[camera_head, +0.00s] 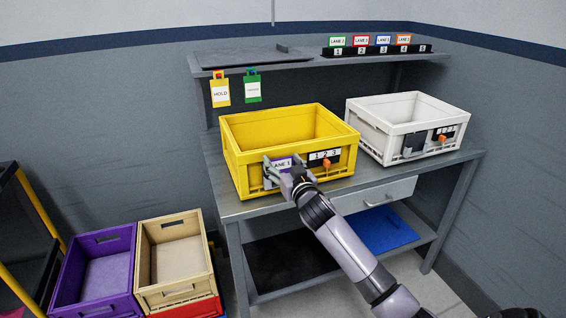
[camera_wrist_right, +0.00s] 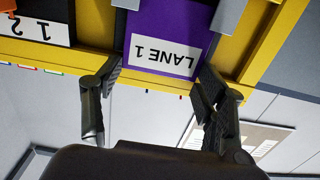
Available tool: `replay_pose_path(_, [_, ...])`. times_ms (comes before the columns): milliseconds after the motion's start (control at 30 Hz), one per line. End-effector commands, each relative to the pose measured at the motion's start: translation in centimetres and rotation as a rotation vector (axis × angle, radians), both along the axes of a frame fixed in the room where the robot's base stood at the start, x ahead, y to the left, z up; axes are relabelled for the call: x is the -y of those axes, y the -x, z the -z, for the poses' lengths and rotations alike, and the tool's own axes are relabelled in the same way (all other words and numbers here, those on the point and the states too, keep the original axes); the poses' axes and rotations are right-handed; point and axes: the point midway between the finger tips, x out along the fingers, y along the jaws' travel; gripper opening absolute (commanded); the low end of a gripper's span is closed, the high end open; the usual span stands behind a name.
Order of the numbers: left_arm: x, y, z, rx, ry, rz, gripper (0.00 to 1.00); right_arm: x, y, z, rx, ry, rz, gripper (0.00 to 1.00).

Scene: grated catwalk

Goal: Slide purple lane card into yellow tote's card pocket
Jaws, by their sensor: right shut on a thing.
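The yellow tote (camera_head: 240,165) stands on the workbench, its front face toward me. My right gripper (camera_head: 288,174) is at the left part of that face, shut on the purple lane card (camera_head: 284,162). In the right wrist view the card (camera_wrist_right: 170,28) reads LANE 1 upside down. The fingers of my right gripper (camera_wrist_right: 158,80) hold its two side edges. Grey brackets of the card pocket (camera_wrist_right: 228,16) flank the card's far end there. How deep the card sits in the pocket cannot be told. My left gripper is not in view.
A white-grey tote (camera_head: 378,150) stands right of the yellow one. A number strip (camera_head: 325,155) and orange tag (camera_head: 326,165) are right of the card. The shelf above holds a rack of lane cards (camera_head: 375,50). Purple (camera_head: 92,235) and tan crates (camera_head: 207,245) stand lower left.

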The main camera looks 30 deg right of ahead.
Motion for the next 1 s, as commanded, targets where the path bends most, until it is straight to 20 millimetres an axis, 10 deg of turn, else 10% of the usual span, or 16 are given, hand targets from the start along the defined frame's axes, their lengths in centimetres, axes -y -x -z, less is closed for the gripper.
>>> replay_pose_path(767, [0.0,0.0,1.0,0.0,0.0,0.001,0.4,0.0,0.0,1.5,0.001,0.001,0.0,0.42])
replay_pose_path(800, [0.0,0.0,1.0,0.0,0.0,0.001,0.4,0.0,0.0,1.5,0.0,0.001,0.0,0.67])
replay_pose_path(1000, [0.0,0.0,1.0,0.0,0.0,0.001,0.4,0.0,0.0,1.5,0.0,0.001,0.0,0.81])
